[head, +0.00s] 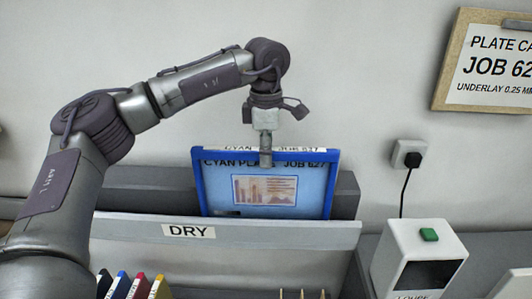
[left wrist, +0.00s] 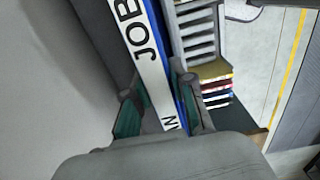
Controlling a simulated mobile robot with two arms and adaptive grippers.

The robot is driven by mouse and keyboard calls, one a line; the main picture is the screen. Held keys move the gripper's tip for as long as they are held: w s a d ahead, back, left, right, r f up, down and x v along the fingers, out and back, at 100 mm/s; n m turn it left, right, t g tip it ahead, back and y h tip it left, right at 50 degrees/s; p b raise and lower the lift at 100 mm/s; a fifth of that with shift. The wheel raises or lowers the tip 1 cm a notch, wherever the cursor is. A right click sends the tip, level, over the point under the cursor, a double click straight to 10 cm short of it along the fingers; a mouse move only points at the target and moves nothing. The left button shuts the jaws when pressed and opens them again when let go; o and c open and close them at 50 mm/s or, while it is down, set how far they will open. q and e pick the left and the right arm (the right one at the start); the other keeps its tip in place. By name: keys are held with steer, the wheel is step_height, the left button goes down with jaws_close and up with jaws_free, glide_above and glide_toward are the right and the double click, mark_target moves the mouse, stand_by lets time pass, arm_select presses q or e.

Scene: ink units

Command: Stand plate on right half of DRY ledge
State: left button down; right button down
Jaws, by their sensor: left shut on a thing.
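The cyan plate (head: 222,190) is a light blue panel with a dark blue border and a printed picture. It looks nearly upright behind the front lip of the DRY ledge (head: 285,235), in the ledge's right half. The lip hides its bottom edge, so I cannot tell whether it touches the ledge. My left gripper (head: 265,158) is shut on the middle of its top edge from above. In the left wrist view the plate's labelled top edge (left wrist: 143,45) runs between the fingers of my left gripper (left wrist: 160,102). My right gripper is not in view.
A dark backboard (head: 150,187) stands behind the ledge. Several coloured upright pieces (head: 140,287) are below it at left. At right are a white box with a green button (head: 405,247), a wall socket (head: 408,153) and a framed job board (head: 448,75).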

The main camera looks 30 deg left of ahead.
arm_select(q)
steer(key=shift+s+f, duration=0.1)
steer(key=shift+f, duration=0.1)
steer(key=c, duration=0.9)
jaws_free()
step_height(320, 180, up, 12)
step_height(320, 180, up, 5)
steer(key=p, duration=0.5)
stand_by(0.3)
